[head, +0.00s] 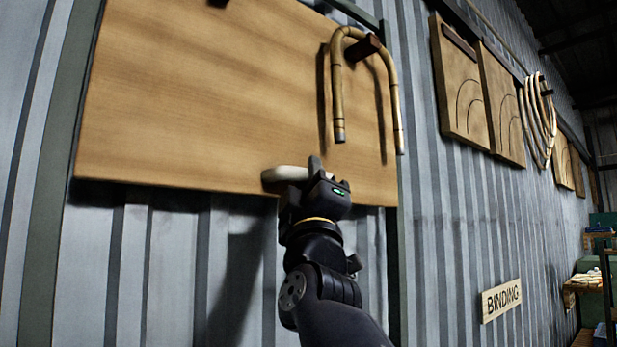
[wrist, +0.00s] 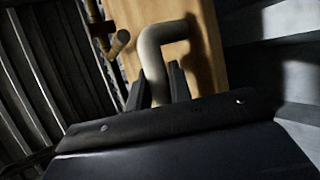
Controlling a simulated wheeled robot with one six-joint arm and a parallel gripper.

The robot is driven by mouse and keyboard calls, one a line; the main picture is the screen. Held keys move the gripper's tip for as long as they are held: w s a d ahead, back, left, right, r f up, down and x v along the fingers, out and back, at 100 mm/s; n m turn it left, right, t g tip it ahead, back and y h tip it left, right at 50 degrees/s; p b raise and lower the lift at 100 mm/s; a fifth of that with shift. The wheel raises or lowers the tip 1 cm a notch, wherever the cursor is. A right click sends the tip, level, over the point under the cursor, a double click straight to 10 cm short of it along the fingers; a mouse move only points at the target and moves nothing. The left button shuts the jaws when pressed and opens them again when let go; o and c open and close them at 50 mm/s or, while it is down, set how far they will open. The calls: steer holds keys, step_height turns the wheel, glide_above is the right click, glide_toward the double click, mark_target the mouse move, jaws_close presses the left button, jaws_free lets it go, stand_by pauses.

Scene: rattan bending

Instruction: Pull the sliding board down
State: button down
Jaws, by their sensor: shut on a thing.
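The sliding board (head: 215,95) is a wide wooden panel on the corrugated wall. It also shows in the wrist view (wrist: 212,75). A pale handle (head: 276,174) stands out near the board's lower edge. In the wrist view the handle (wrist: 152,60) is a bent rod running down between the fingers. My gripper (head: 305,172) is at the handle, and in the wrist view my gripper (wrist: 157,85) is shut on it. The fingers hide part of the handle.
A bent rattan cane (head: 337,95) hangs from a dark peg (head: 362,48) over the board's right part. Farther right are smaller wooden panels (head: 465,85), rattan hoops (head: 530,115) and a BINDING sign (head: 501,299). The wall below the board is bare.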

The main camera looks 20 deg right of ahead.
step_height(320, 180, down, 59)
steer(key=b, duration=4.6)
steer(key=c, duration=1.6)
jaws_free()
steer(key=shift+o, duration=0.2)
steer(key=shift+f+b, duration=0.1)
steer(key=shift+b, duration=0.2)
